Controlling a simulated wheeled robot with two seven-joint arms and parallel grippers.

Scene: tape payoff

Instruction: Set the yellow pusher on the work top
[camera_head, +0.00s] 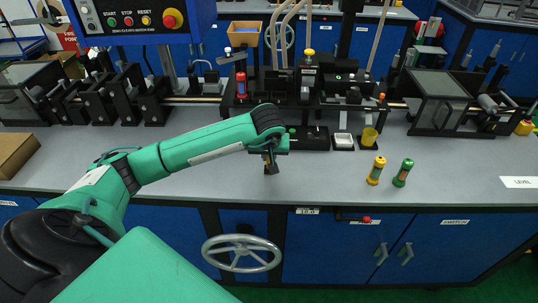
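A yellow cylinder (376,170), which looks like the yellow pusher, stands upright on the grey work top (320,185) near its front edge. It is right of my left gripper and apart from it. My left gripper (271,168) points down over the work top at the middle. Its fingers are small and dark, and I cannot tell whether they are open or shut. My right gripper is not in view.
A green cylinder (402,173) stands just right of the yellow one. Behind are a yellow cup (369,137), a small white tray (343,141), a red cylinder (241,85) and black machine parts. A brown box (15,153) is at far left.

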